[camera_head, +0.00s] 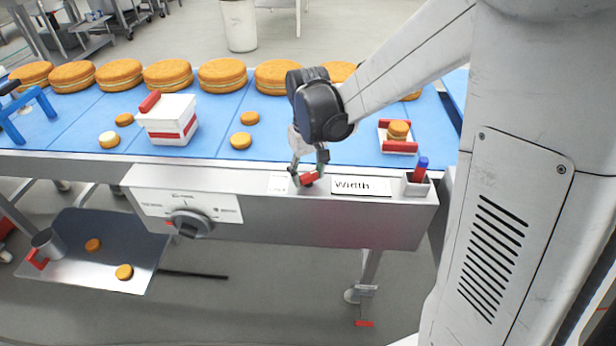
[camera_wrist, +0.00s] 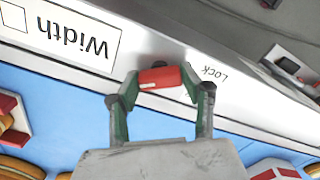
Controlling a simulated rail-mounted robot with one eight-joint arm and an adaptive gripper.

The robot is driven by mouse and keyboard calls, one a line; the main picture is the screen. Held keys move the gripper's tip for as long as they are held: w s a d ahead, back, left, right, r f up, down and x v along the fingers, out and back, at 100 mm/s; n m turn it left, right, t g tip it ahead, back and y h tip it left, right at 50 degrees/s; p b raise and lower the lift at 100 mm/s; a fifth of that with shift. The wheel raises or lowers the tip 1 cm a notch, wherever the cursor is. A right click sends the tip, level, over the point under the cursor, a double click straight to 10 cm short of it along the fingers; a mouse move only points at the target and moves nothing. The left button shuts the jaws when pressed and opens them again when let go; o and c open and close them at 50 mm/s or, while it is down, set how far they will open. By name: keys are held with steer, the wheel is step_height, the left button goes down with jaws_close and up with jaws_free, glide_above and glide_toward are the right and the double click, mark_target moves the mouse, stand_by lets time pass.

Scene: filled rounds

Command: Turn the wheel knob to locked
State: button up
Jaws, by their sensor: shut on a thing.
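My gripper (camera_head: 308,176) is over the front rail of the conveyor, pointing down, and is shut on a small red handle (camera_head: 309,178). In the wrist view the red handle (camera_wrist: 160,77) lies crosswise between the two green-sided fingers of my gripper (camera_wrist: 161,88). A "Lock" label (camera_wrist: 215,74) is printed on the rail beside it. What the handle is mounted on is hidden. A dark round knob (camera_head: 190,224) with a pointer sits on the white dial panel of the front face, its lettering too small to read.
A "Width" label (camera_head: 361,186) and a small holder (camera_head: 416,184) with red and blue pens are right of my gripper. Behind are the blue belt (camera_head: 220,122), a white-and-red box (camera_head: 168,120) and several round cakes. A dustpan-like tray (camera_head: 95,255) is below left.

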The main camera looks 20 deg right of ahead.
mark_target(308, 175)
steer(key=m+b, duration=0.1)
steer(key=m, duration=0.5)
steer(key=shift+b, duration=0.35)
steer(key=shift+m, duration=0.4)
steer(key=o, duration=1.1)
steer(key=shift+o, duration=0.2)
step_height(308, 175, up, 12)
steer(key=s+n+t, duration=0.4)
steer(key=s+t, duration=0.3)
steer(key=s, duration=1.1)
steer(key=shift+d+f+n, duration=0.35)
steer(key=shift+d+n, duration=0.05)
steer(key=shift+d, duration=0.05)
